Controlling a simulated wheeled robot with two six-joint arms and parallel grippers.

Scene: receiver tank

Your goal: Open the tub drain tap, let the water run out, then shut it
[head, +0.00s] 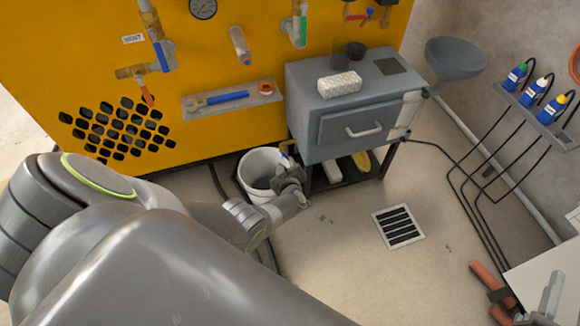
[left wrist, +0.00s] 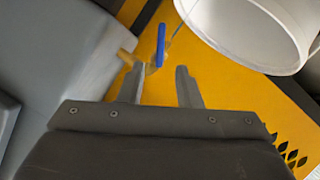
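A small tap with a blue lever (left wrist: 161,45) and a brass pipe (left wrist: 125,55) shows in the left wrist view, beside a grey body and in front of the yellow panel. In the head view the tap is mostly hidden behind my gripper and the bucket rim. My left gripper (left wrist: 158,82) is open and empty, its two fingers pointing toward the tap; I see no contact. In the head view my left gripper (head: 291,180) is low beside the white bucket (head: 258,161), which also shows in the left wrist view (left wrist: 235,30).
A grey cabinet (head: 345,128) on a dark stand is right of the bucket. The yellow panel (head: 215,75) carries other valves and a tool shelf. A floor drain (head: 398,226) lies in open floor. Bottles with black hoses hang at right.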

